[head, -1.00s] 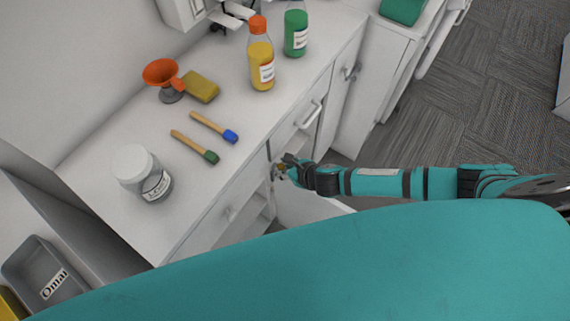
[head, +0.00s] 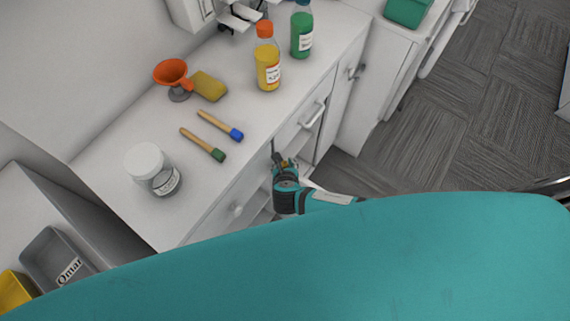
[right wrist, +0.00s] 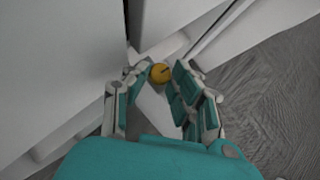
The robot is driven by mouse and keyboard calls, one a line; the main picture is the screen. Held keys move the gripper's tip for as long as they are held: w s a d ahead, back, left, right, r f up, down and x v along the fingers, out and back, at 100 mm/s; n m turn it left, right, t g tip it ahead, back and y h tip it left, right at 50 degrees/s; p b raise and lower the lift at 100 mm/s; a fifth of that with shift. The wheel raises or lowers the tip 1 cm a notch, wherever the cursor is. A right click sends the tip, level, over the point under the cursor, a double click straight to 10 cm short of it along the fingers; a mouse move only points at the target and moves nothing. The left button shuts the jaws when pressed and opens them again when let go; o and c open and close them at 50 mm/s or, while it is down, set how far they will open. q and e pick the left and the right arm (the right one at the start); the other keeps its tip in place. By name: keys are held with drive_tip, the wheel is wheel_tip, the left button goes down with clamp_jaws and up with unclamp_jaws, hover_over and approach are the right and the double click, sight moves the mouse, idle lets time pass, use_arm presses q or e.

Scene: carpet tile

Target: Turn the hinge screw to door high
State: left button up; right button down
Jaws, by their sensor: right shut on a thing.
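The hinge screw is a small round brass-yellow knob with a dark slot, seen in the right wrist view (right wrist: 160,73) between my fingertips. In the head view it is a tiny yellow spot (head: 285,162) at the cabinet's front edge, below the counter. My right gripper (head: 284,167) is shut on it; the fingers (right wrist: 164,76) reach it from both sides. The door is a pale panel in the right wrist view (right wrist: 155,108), seen between the fingers and partly hidden by them. My left gripper is not in view.
The white counter (head: 120,180) carries a jar (head: 152,168), two brushes (head: 212,135), a funnel (head: 172,75), a sponge (head: 209,86), a yellow bottle (head: 267,60) and a green bottle (head: 301,32). A drawer handle (head: 313,116) juts out near my gripper. Carpet floor (head: 430,145) is clear at right.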

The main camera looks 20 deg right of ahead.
idle(0.3)
drive_tip(key=c, duration=1.1)
unclamp_jaws()
